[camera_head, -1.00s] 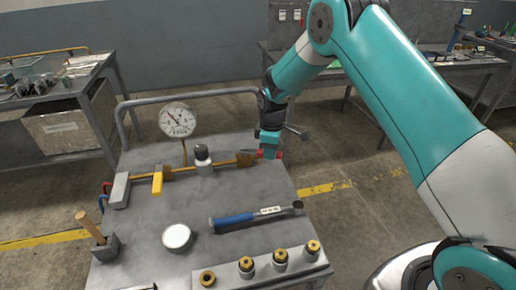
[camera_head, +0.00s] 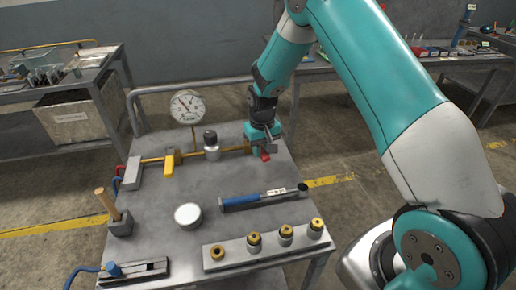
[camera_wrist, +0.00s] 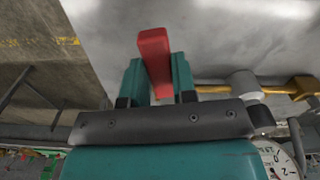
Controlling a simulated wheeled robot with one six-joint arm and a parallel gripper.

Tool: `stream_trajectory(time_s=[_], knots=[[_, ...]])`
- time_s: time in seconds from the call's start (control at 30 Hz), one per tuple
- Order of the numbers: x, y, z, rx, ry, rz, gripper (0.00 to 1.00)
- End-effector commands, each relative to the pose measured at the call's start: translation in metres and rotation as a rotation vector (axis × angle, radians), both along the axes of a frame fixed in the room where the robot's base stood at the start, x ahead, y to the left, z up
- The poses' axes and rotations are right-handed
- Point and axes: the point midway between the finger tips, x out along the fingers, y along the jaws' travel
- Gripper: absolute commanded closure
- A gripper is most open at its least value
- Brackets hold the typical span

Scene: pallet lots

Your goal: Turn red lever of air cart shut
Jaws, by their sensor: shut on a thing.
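The air cart (camera_head: 180,230) is a grey metal table with a brass-coloured pipe (camera_head: 190,155) along its back part. My gripper (camera_head: 265,150) is over the pipe's right end. It is shut on the red lever (camera_wrist: 155,60), which shows between both teal fingers in the wrist view. In the head view only the red lever's tip (camera_head: 265,157) shows, pointing to the front of the cart. In the wrist view the lever lies roughly crosswise to the pipe (camera_wrist: 215,89). My fingers hide the lever's pivot.
A yellow lever (camera_head: 169,163) and a round gauge (camera_head: 187,107) stand on the pipe's left part. A cart handrail (camera_head: 190,88) runs behind.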

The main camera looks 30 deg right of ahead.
Motion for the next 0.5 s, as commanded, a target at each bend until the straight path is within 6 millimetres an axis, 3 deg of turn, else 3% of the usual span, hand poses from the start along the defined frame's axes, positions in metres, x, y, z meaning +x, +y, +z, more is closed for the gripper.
stream_trajectory(time_s=[0.5], knots=[[0.003,0.014,0.001,0.001,-0.002,-0.213,1.0]])
